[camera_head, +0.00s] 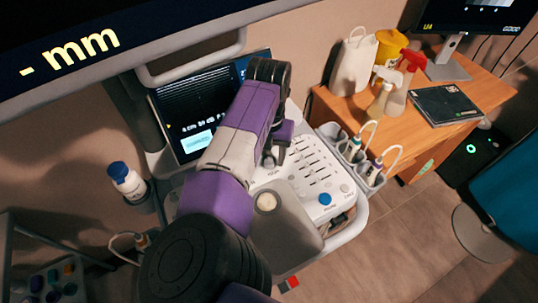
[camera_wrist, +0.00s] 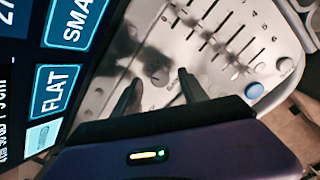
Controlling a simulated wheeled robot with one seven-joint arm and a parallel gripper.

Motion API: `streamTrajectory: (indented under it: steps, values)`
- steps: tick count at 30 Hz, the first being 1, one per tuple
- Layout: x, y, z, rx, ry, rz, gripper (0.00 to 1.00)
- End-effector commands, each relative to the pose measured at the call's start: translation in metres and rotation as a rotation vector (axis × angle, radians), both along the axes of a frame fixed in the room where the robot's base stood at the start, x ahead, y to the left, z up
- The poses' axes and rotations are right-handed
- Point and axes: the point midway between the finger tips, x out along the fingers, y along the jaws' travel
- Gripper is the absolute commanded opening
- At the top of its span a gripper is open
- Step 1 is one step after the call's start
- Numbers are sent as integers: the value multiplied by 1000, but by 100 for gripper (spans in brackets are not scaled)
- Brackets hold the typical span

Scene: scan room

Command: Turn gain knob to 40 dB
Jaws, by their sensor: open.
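The white control panel (camera_head: 318,178) of the ultrasound cart lies below a tilted screen. My gripper (camera_head: 274,158) is over the panel's upper left part, and my arm hides much of that area. In the wrist view my gripper (camera_wrist: 158,85) is open, its two dark fingers apart. A pale round knob (camera_wrist: 160,77) shows between the fingertips; I cannot tell whether they touch it. Its marking is not readable. The screen (camera_head: 185,118) carries a small line that seems to hold a dB reading, too small to read surely.
Rows of sliders (camera_wrist: 222,36) and a blue button (camera_wrist: 254,91) lie right of the fingers. Probe holders (camera_head: 352,150) edge the cart's right side. A large monitor (camera_head: 75,40) overhangs at upper left. A wooden desk (camera_head: 425,137) with spray bottles stands at right.

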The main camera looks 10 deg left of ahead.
Motion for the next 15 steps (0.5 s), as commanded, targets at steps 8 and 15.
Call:
streamTrajectory:
  steps: [8, 15]
  values:
    - [0, 0, -11, 0, 0, -2, 50]
    - [0, 0, -11, 0, 0, -2, 33]
